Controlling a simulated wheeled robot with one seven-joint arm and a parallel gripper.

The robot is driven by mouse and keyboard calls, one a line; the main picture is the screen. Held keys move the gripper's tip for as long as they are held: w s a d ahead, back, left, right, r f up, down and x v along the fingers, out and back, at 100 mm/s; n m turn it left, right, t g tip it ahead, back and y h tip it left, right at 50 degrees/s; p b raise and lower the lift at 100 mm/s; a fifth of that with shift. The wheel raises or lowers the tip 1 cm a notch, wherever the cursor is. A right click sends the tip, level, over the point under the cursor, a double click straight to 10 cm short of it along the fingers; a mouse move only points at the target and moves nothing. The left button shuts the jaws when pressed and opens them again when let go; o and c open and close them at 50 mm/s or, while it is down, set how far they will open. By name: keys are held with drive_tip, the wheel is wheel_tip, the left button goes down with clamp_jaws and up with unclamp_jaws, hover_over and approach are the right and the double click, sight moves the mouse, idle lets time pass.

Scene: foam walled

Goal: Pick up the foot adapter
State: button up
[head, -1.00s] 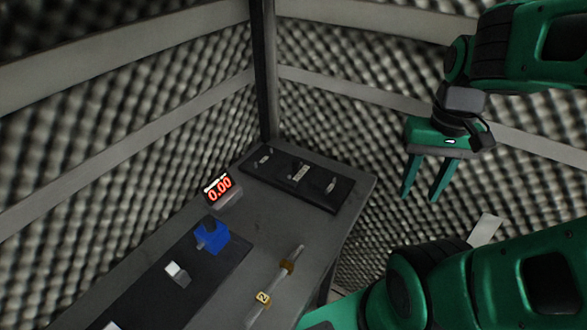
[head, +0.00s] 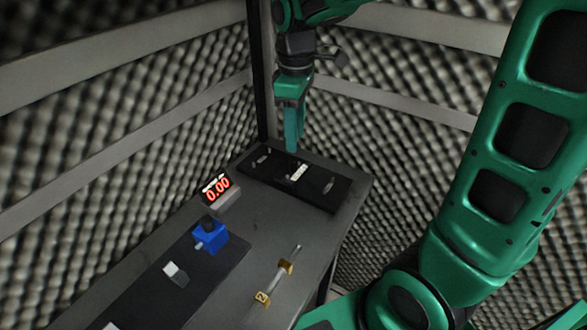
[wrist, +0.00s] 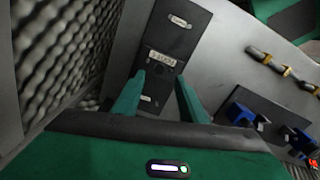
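A black board (head: 318,195) lies at the back of the grey table and bears small light metal pieces and a pale label (head: 299,173). One metal piece (head: 328,186) is toward its right end, another (head: 262,159) toward its left end. I cannot tell which piece is the foot adapter. My gripper (head: 291,149) hangs above the board, seen edge-on. In the wrist view my gripper (wrist: 160,92) is open and empty, its fingers apart over the board (wrist: 188,45). A metal piece (wrist: 146,99) shows between the fingers; another (wrist: 180,22) lies beyond the label.
A red display (head: 217,188) reads 0.00. A blue device (head: 211,239) and a grey-white block (head: 175,272) sit on a dark mat (head: 150,295). A rod with yellow blocks (head: 274,283) lies near the table's right edge. Foam walls stand close behind the table.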

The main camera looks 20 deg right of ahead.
sight(293, 158)
drive_tip(key=shift+w+a+f, duration=0.1)
drive_tip(key=shift+w+f, duration=0.05)
drive_tip(key=shift+f, duration=1.65)
drive_tip(key=shift+w+a+f, duration=0.1)
drive_tip(key=shift+f, duration=1.65)
clamp_jaws()
